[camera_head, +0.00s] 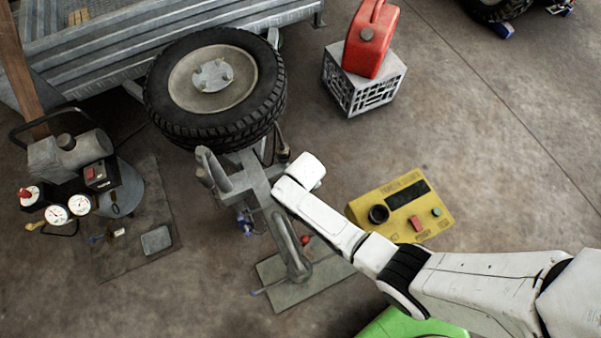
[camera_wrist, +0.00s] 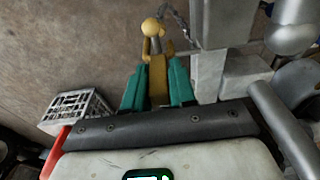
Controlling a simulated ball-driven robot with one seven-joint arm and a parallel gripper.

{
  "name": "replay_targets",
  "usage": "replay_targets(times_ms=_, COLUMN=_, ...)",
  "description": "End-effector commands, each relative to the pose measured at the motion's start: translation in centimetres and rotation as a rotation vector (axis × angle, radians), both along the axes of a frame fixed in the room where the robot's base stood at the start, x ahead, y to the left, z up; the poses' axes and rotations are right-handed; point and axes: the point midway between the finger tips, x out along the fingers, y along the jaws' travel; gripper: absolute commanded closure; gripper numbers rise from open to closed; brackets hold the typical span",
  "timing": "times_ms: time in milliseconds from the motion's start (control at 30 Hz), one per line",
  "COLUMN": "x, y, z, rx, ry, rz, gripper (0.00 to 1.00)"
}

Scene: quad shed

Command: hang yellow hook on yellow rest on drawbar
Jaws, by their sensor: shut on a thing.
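In the wrist view, my gripper (camera_wrist: 158,78) has teal fingers closed on an ochre-yellow piece, which I take to be the yellow hook (camera_wrist: 158,85). A rounded yellow knob (camera_wrist: 152,27) shows just beyond the fingertips; I cannot tell whether it belongs to the hook or to the yellow rest. A grey chain (camera_wrist: 176,22) runs close by it. The grey drawbar (camera_wrist: 208,70) is just right of the fingers. In the head view, the drawbar (camera_head: 248,184) runs forward from the trailer, and my white arm hides the gripper, hook and any rest.
A spare wheel (camera_head: 213,85) lies behind the drawbar. A yellow tester box (camera_head: 402,208) is to the right on the floor. A grey crate (camera_head: 365,87) with a red fuel can (camera_head: 371,40) stands behind. A compressor (camera_head: 115,187) is at left.

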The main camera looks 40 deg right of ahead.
Motion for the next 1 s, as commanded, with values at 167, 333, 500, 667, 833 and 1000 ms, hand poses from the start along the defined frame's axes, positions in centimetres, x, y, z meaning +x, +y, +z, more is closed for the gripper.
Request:
replay_targets(times_ms=167, x=0.04, y=0.00, z=-0.05, rx=0.000, ry=-0.001, rz=0.000, gripper=0.63)
replay_targets(times_ms=333, x=0.03, y=0.00, z=-0.06, rx=0.000, ry=-0.001, rz=0.000, gripper=0.47)
replay_targets(times_ms=500, x=0.02, y=0.00, z=-0.06, rx=0.000, ry=0.000, rz=0.000, gripper=0.45)
replay_targets(times_ms=667, x=-0.01, y=0.00, z=-0.08, rx=0.000, ry=0.000, rz=0.000, gripper=0.31)
replay_targets(times_ms=833, x=0.00, y=0.00, z=-0.08, rx=0.000, ry=0.000, rz=0.000, gripper=0.19)
replay_targets(times_ms=1000, x=0.00, y=0.00, z=-0.06, rx=0.000, ry=0.000, rz=0.000, gripper=0.19)
